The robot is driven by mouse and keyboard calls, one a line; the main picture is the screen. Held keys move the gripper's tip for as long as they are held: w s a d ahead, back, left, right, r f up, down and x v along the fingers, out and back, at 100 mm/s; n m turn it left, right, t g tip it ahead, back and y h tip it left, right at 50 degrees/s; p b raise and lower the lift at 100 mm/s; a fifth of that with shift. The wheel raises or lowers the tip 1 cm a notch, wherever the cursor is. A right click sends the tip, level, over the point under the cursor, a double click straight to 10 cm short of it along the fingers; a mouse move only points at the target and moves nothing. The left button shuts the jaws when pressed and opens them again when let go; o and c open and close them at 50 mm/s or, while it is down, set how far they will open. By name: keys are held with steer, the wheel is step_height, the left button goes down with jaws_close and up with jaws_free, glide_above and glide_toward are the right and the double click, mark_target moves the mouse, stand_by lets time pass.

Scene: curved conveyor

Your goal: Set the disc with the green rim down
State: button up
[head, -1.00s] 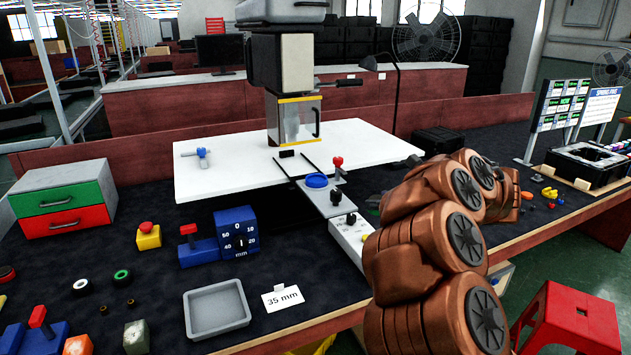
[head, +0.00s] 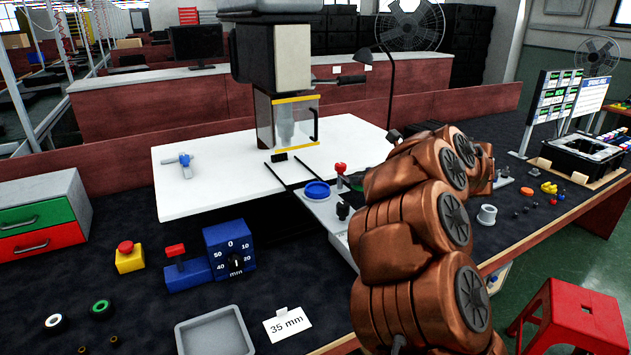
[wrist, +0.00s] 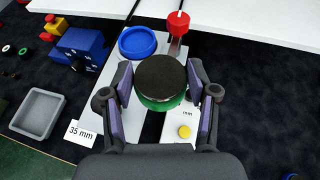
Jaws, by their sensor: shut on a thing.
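The disc with the green rim (wrist: 161,82) has a dark round top, and its green edge shows at the lower side in the wrist view. My gripper (wrist: 162,93) is shut on it, with a purple-padded finger on each side. The disc is above a light grey plate, apart from a round blue dish (wrist: 137,42), which stands beyond it to the left. The blue dish also shows in the head view (head: 317,190). In the head view my arm hides most of the gripper and disc.
A red-knobbed lever (wrist: 178,24) stands just beyond the disc. A yellow button (wrist: 184,131) is on the plate at the near right. A grey tray (head: 216,335) and a 35 mm card (head: 287,325) lie at the front. A white table (head: 200,200) stands behind.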

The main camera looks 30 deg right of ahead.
steer(key=p, duration=0.3)
glide_above(319, 192)
steer(key=shift+d+f, duration=0.1)
steer(key=shift+f, duration=0.45)
step_height(319, 192, down, 4)
steer(key=shift+w+r+p, duration=0.1)
steer(key=shift+r+p, duration=0.15)
steer(key=shift+p, duration=0.45)
steer(key=shift+f, duration=0.1)
steer(key=shift+f+b, duration=0.2)
steer(key=shift+b, duration=0.15)
steer(key=o, duration=0.9)
steer(key=shift+r, duration=0.15)
